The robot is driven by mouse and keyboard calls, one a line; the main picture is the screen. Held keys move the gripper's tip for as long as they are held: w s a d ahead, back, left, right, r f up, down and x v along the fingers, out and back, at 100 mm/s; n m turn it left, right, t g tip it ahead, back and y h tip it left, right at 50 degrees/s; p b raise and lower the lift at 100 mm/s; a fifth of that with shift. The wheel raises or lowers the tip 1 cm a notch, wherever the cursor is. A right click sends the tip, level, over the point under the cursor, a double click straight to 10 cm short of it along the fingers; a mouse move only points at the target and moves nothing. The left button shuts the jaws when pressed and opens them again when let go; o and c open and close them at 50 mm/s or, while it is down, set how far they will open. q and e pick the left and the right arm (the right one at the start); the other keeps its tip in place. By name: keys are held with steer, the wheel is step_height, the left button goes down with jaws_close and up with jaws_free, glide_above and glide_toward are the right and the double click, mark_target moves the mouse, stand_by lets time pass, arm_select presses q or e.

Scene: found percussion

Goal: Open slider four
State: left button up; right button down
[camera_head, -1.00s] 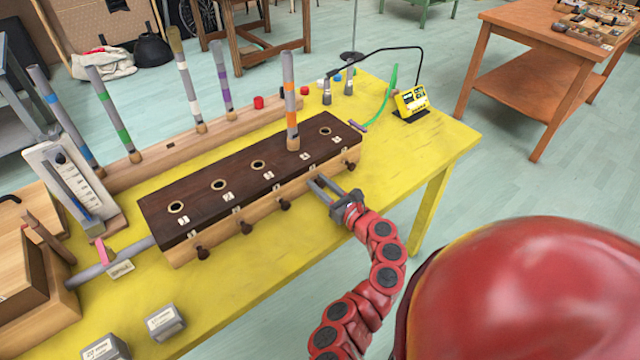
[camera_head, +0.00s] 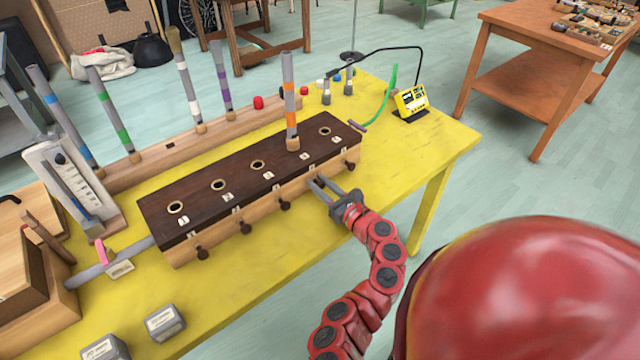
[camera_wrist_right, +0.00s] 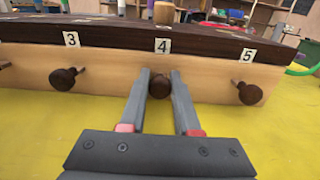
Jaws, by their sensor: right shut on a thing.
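The dark wooden wind chest (camera_head: 215,198) stands on the yellow table, with numbered holes on top and slider knobs along its light front. A grey tube with an orange band (camera_head: 290,95) stands upright in hole four. In the right wrist view, the round dark knob of slider four (camera_wrist_right: 159,85) is under the 4 label, between my right gripper's fingers (camera_wrist_right: 160,92). The right gripper (camera_head: 321,188) is shut on this knob at the chest's front; it hides the knob in the head view. My left gripper is out of view.
Knob three (camera_wrist_right: 66,79) and knob five (camera_wrist_right: 249,93) stick out on either side. Several banded tubes stand in a rack (camera_head: 165,150) behind. Grey weights (camera_head: 164,323) and a gauge (camera_head: 70,185) are at left. The table's front right is clear.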

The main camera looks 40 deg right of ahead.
mark_target(322, 186)
stand_by(0.3)
steer(key=shift+s+d, duration=0.1)
steer(key=shift+s, duration=1.45)
steer(key=c, duration=0.6)
jaws_free()
steer(key=shift+w, duration=0.1)
steer(key=s, duration=0.3)
steer(key=s+b, duration=0.1)
steer(key=s, duration=0.2)
steer(key=s+d, duration=0.1)
steer(key=s, duration=0.2)
steer(key=shift+s+f, duration=0.15)
steer(key=shift+f, duration=0.05)
steer(key=shift+s+r, duration=0.1)
steer(key=shift+s, duration=0.2)
steer(key=shift+s+d, duration=0.2)
steer(key=shift+s, duration=3.55)
steer(key=shift+s, duration=0.1)
